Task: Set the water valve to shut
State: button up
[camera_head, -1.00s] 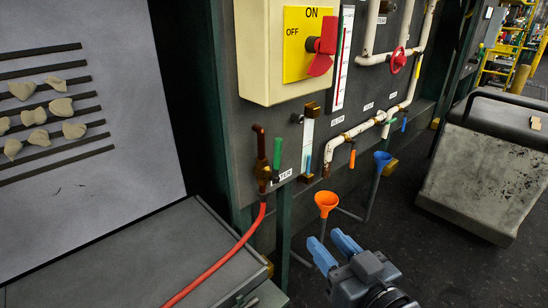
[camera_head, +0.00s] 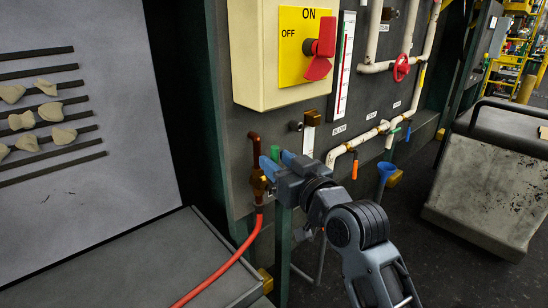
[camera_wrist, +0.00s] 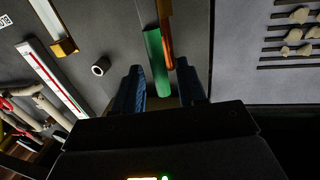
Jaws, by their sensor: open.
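The water valve has a green lever handle (camera_head: 275,153) beside a copper pipe (camera_head: 255,150) on the grey panel. The lever points upward, roughly parallel to the pipe. A red hose (camera_head: 240,249) runs down from the pipe's lower end. My gripper (camera_head: 276,161) is open at the lever, its blue fingers hiding the lever's lower part in the head view. In the wrist view the green lever (camera_wrist: 157,62) shows between the two open fingers (camera_wrist: 160,88), with the copper pipe (camera_wrist: 166,40) just behind or beside it. I cannot tell whether either finger touches the lever.
A cream switch box (camera_head: 265,95) with a red knob (camera_head: 322,50) is above my gripper. A grey bench (camera_head: 150,265) is at lower left.

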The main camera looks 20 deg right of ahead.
jog(key=shift+w+a, duration=0.1)
jog(key=shift+w, duration=0.9)
grip_shut()
